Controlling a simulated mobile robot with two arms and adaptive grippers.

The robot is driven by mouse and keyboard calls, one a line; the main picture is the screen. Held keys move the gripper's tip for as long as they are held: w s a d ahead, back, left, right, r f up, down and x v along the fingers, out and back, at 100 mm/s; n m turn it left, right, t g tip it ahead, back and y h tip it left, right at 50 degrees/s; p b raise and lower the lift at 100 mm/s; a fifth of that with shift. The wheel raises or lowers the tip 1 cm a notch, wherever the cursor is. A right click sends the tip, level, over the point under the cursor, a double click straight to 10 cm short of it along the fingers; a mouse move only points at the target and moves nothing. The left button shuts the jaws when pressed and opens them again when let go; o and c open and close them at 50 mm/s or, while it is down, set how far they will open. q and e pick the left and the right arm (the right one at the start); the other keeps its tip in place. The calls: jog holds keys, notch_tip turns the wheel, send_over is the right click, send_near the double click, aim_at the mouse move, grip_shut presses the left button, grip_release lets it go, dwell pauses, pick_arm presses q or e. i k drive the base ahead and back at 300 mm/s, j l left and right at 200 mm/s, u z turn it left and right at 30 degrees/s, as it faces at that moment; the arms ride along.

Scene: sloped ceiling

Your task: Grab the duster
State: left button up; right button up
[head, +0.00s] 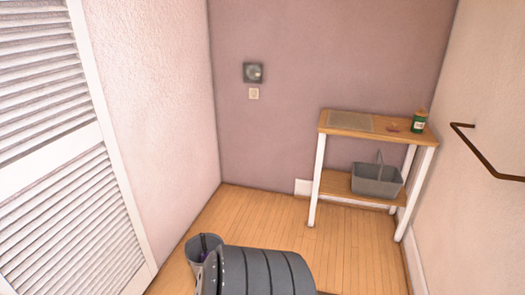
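I cannot make out a duster for certain. Neither of my grippers shows in the head view.
On the tabletop are a grey-beige mat (350,121) and a green jar (417,123). A grey basket with a raised handle (376,181) sits on the lower shelf. A dark rail (485,160) juts from the right wall. The wooden floor (270,215) before the table is clear.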

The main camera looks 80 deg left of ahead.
aim_at(203, 256)
jog(key=u, duration=3.25)
jog(key=i+z, duration=0.15)
jog(key=i, duration=0.4)
